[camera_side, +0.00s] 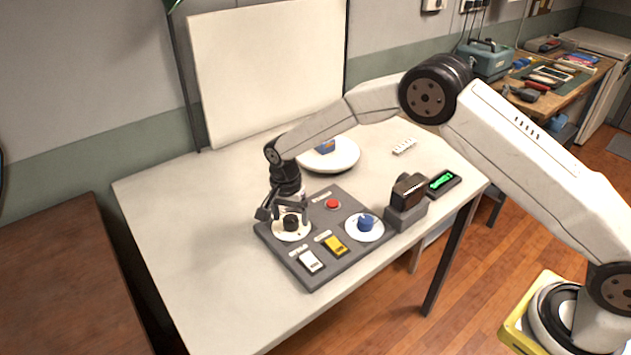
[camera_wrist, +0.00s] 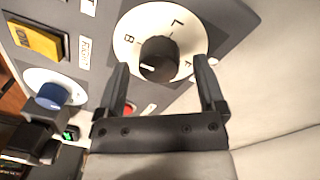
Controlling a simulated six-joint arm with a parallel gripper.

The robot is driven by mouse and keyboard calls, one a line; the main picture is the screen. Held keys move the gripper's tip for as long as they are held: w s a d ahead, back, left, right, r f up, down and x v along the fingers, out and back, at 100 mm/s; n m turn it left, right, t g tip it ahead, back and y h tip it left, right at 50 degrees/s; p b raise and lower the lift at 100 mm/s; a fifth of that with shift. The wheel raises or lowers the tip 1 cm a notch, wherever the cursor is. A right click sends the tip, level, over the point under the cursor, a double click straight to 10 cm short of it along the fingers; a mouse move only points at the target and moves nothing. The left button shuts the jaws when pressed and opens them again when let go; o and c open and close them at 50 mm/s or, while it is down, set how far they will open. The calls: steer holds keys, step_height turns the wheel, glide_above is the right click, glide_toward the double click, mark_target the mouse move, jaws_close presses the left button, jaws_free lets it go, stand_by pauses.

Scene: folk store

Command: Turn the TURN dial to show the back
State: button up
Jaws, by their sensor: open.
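The black dial knob (camera_wrist: 158,58) sits on a round white plate (camera_wrist: 135,22) lettered B, L and what looks like F. A small white mark shows on the knob's lower left in the wrist view; I cannot tell for sure which letter it points to. In the side view the black knob (camera_side: 291,223) is on the left part of the grey panel (camera_side: 277,246). My gripper (camera_wrist: 160,66) is open, with one finger on each side of the knob and visible gaps between. In the side view my gripper (camera_side: 283,212) is low over this dial.
The panel also carries a blue knob (camera_side: 365,222), red button (camera_side: 333,204), yellow switch (camera_side: 334,245) and white switch (camera_side: 311,261). A grey holder with a black block (camera_side: 408,191) and a green display (camera_side: 443,180) stand right. A white dish (camera_side: 337,161) is behind.

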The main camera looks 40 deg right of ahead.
mark_target(289, 217)
steer(key=shift+w+a+r, duration=0.1)
steer(key=shift+r, duration=1.85)
steer(key=shift+w+a+r, duration=0.1)
steer(key=shift+r, duration=1.85)
steer(key=shift+s+d, duration=0.1)
steer(key=shift+s+d+r, duration=0.25)
steer(key=shift+d+r, duration=0.05)
steer(key=shift+d, duration=0.05)
steer(key=s+d+r+n+t, duration=0.1)
steer(key=s+d+n, duration=0.2)
steer(key=s, duration=0.5)
steer(key=s+d+r+n+t, duration=0.1)
steer(key=s+d+n, duration=0.3)
steer(key=s, duration=0.5)
steer(key=s+d+r+n+t, duration=0.1)
steer(key=s+d+n, duration=0.3)
steer(key=s, duration=0.5)
steer(key=shift+d, duration=0.4)
